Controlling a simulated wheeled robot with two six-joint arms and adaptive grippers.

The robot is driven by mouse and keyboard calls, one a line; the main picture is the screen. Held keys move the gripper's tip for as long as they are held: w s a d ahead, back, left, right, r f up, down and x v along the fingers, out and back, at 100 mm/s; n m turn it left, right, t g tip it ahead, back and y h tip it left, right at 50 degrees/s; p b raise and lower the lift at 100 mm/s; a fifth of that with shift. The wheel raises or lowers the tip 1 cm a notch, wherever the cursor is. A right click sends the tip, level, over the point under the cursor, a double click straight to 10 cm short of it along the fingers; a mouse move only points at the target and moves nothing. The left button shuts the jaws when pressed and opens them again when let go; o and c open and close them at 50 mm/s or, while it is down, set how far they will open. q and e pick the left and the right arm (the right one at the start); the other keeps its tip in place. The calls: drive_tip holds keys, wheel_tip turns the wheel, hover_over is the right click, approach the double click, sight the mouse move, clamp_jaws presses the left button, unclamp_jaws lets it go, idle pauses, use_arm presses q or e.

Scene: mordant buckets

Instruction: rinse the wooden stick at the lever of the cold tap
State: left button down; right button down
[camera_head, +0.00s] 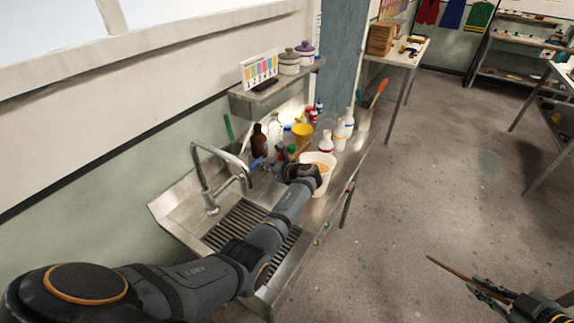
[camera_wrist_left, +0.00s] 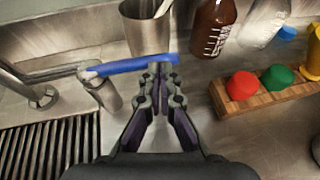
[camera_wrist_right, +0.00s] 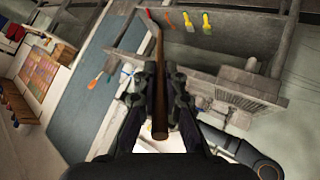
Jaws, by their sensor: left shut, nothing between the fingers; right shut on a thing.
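The blue lever (camera_wrist_left: 130,65) of a metal tap (camera_wrist_left: 101,92) lies across the tips of my left gripper (camera_wrist_left: 160,72) in the left wrist view. The fingers are shut with nothing between them; I cannot tell whether they touch the lever. In the head view the lever (camera_head: 258,163) is just left of my left gripper (camera_head: 272,167), beside the arched spout (camera_head: 205,165). My right gripper (camera_head: 482,286) is shut on the brown wooden stick (camera_head: 450,269), over the floor at lower right. The stick (camera_wrist_right: 158,85) points away between the fingers in the right wrist view.
The steel sink has a ribbed drain grate (camera_head: 252,228) below my left arm. A white bucket (camera_head: 318,178) stands right beside my left gripper. A brown bottle (camera_wrist_left: 212,27), metal cup (camera_wrist_left: 146,35) and wooden rack (camera_wrist_left: 232,108) with coloured caps stand close by. The floor around my right gripper is clear.

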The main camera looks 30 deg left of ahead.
use_arm(q)
drive_tip(key=shift+d, duration=0.1)
drive_tip(key=v, duration=0.7)
